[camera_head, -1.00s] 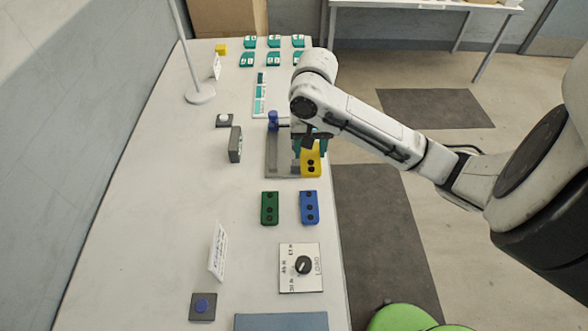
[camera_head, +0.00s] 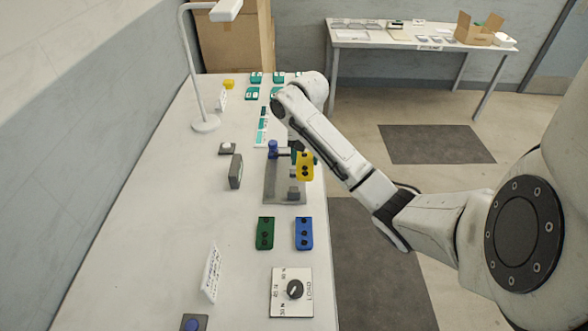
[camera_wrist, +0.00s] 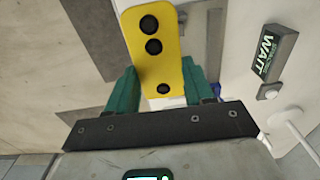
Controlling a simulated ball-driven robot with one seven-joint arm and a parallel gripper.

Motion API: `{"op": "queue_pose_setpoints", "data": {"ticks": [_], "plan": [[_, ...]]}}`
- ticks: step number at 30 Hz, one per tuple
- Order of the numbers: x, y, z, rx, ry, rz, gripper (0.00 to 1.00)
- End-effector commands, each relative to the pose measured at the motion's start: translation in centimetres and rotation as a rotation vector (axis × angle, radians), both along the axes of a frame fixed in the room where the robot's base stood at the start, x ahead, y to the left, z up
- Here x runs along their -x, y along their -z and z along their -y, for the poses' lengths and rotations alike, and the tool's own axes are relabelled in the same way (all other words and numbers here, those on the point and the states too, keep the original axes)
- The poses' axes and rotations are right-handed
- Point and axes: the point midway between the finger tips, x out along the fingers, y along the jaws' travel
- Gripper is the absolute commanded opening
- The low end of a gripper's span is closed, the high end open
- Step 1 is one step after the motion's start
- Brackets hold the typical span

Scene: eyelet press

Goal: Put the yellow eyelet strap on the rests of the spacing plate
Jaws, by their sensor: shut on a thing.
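The yellow eyelet strap (camera_head: 305,167) has dark holes along its face and hangs in my gripper (camera_head: 303,150), above the right side of a grey plate (camera_head: 279,197). In the wrist view the strap (camera_wrist: 160,65) stands between the teal fingers of my gripper (camera_wrist: 163,88), which are shut on it. The grey plate carries a blue-topped post (camera_head: 272,149) at its far left and a small grey block (camera_head: 297,191) just below the strap in the picture. The strap looks apart from the block. My arm hides the plate's far right, and I cannot make out the rests clearly.
A green strap (camera_head: 265,233) and a blue strap (camera_head: 304,233) lie in front of the plate. A load dial (camera_head: 292,291) is nearer. A dark box (camera_head: 236,171) stands left of the plate; a lamp (camera_head: 206,123) stands farther back. The table's left side is mostly clear.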

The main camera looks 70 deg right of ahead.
Motion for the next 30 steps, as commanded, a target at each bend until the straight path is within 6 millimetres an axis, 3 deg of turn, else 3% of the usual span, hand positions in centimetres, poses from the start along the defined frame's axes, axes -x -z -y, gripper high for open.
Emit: {"op": "queue_pose_setpoints", "data": {"ticks": [8,19,30], "plan": [[-0.8,1.3,0.2,-0.015,-0.002,-0.014,0.23],[-2.9,5.2,2.0,-0.009,-0.002,-0.014,0.23],[-4.6,7.0,3.3,-0.01,0.0,-0.014,0.23]]}}
